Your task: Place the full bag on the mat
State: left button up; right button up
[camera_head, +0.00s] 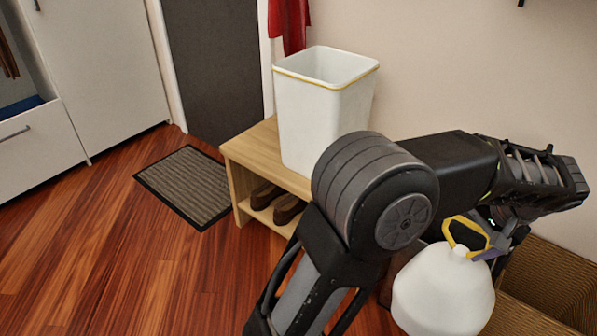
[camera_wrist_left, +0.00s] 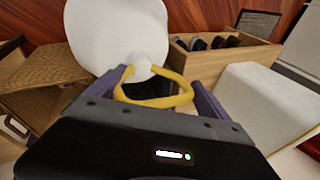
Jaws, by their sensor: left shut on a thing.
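The full bag (camera_head: 443,291) is white and rounded, with a yellow handle loop on top. My left gripper (camera_head: 488,243) is shut on this yellow handle, at the lower right of the head view. In the left wrist view the bag (camera_wrist_left: 118,35) hangs beyond the fingers, with the loop (camera_wrist_left: 155,90) between them. Whether the bag touches anything beneath is hard to tell. The mat (camera_head: 188,186) is grey-brown with a dark border and lies bare on the floor at the left, well away from the bag. My right gripper is not in view.
A wooden bench (camera_head: 247,154) with shoes on its lower shelf stands between mat and bag. A white bin (camera_head: 322,118) with a yellow band stands on it. Brown woven boxes (camera_head: 550,285) are at the lower right. The wooden floor (camera_head: 130,260) at left is clear.

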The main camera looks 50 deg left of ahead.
aim_at(192, 178)
jog(key=u, duration=0.85)
jog(key=i+j+u, duration=0.1)
jog(key=j+u, duration=0.35)
jog(key=i+j+u, duration=0.2)
jog(key=j+u, duration=0.3)
jog(key=i+j+u, duration=0.25)
jog(key=u, duration=0.2)
jog(key=i+j+u, duration=0.25)
jog(key=u, duration=0.2)
jog(key=i+j+u, duration=0.1)
jog(key=i+u, duration=0.35)
jog(key=i+j+z, duration=0.15)
jog(key=i, duration=0.2)
jog(key=i+j+z, duration=0.15)
jog(key=i, duration=0.15)
jog(key=i+j+z, duration=0.1)
jog(key=z, duration=0.35)
jog(key=i+j+z, duration=0.2)
jog(key=z, duration=0.2)
jog(key=i+j+z, duration=0.2)
jog(key=z, duration=0.25)
jog(key=i+j+z, duration=0.15)
jog(key=j+z, duration=0.15)
jog(key=z, duration=0.15)
jog(key=j+z, duration=0.4)
jog(key=i+j+z, duration=0.1)
jog(key=z, duration=0.35)
jog(key=j+z, duration=0.45)
